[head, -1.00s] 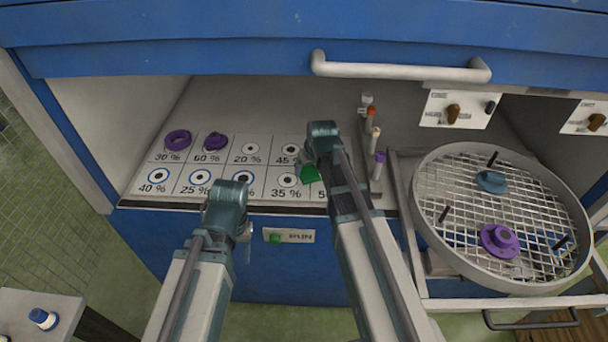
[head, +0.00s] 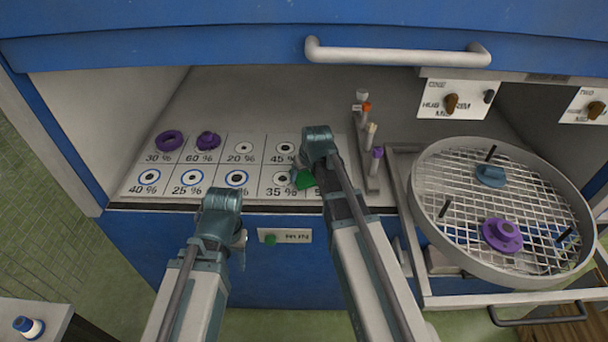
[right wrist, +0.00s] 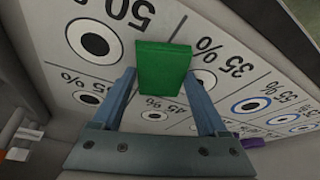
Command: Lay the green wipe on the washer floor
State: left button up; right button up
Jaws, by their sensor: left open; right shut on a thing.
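The green wipe (head: 306,180) is a small flat green block, held by my right gripper (right wrist: 161,76). In the right wrist view the wipe (right wrist: 164,68) sits between the two blue-grey fingers, over the printed board near the 35 % and 50 % spots. I cannot tell how high above the board it is. The open blue cabinet has a grey floor (head: 270,100) behind the board. My left gripper (head: 240,240) is open and empty in front of the cabinet's front edge, with its fingers mostly hidden.
A rack (head: 371,180) of several capped vials stands to the right of my right arm. A round mesh basket (head: 465,210) is further right. A white handle (head: 400,56) hangs above.

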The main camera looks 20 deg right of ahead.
jog(key=shift+f, duration=0.35)
jog(key=o, duration=1.1)
jog(key=shift+r, duration=0.15)
jog(key=shift+r+p, duration=0.4)
jog(key=shift+r, duration=0.05)
jog(key=p+v, duration=1.1)
jog(key=v, duration=0.1)
jog(key=s+a+g, duration=0.1)
jog(key=s+a, duration=0.3)
jog(key=s, duration=0.2)
jog(key=s+a+f+n+g+h, duration=0.1)
jog(key=s+a+g, duration=0.1)
jog(key=s+a, duration=0.3)
jog(key=s+a+n+g, duration=0.1)
jog(key=s+a, duration=0.3)
jog(key=s, duration=0.4)
jog(key=shift+a+f+g+h, duration=0.3)
jog(key=shift+f+g+h, duration=0.05)
jog(key=shift+g+h, duration=0.05)
